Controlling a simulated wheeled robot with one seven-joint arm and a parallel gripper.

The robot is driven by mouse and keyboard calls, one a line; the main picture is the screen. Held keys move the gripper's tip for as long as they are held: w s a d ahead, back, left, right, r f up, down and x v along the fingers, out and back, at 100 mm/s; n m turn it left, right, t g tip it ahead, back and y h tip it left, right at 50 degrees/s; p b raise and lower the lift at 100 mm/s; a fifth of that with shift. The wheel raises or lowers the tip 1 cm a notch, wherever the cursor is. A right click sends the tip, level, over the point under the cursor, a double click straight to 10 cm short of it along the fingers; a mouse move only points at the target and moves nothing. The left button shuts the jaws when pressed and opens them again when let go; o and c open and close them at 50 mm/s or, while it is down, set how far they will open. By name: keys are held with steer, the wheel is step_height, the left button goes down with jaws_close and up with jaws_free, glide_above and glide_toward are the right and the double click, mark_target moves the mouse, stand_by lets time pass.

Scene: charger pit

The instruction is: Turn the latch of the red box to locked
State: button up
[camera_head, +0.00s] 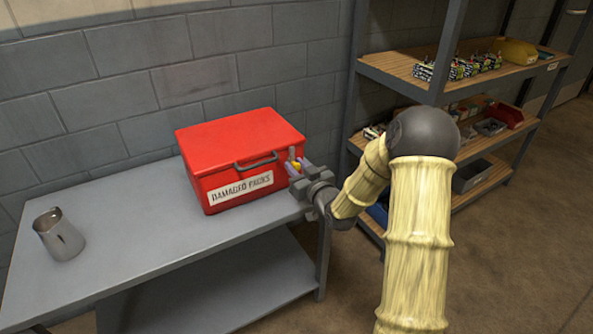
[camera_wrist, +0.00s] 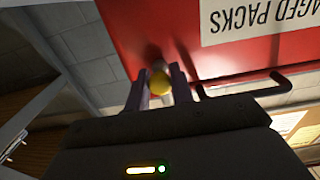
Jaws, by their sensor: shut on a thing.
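The red box (camera_head: 240,150) stands shut on the grey table in the head view, with a dark handle (camera_head: 256,161) and a "DAMAGED PACKS" label on its front. In the wrist view the red box (camera_wrist: 190,45) fills the upper middle. My gripper (camera_head: 297,167) is at the right end of the box's front. Its two fingers (camera_wrist: 160,92) are shut on the latch, whose yellow part (camera_wrist: 160,83) shows between them, with a small grey piece beside it. The fingers hide much of the latch, so I cannot tell whether it is locked.
A metal jug (camera_head: 59,236) stands at the left of the grey table (camera_head: 150,240). A shelf rack (camera_head: 440,80) with parts and bins stands at the right, close to my arm. The table's front left is clear. A block wall runs behind.

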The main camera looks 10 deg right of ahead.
stand_by(0.4)
steer(key=o, duration=0.8)
steer(key=shift+o, duration=0.2)
steer(key=b+v, duration=1.5)
steer(key=v, duration=0.2)
steer(key=shift+s, duration=0.2)
steer(key=shift+w, duration=0.1)
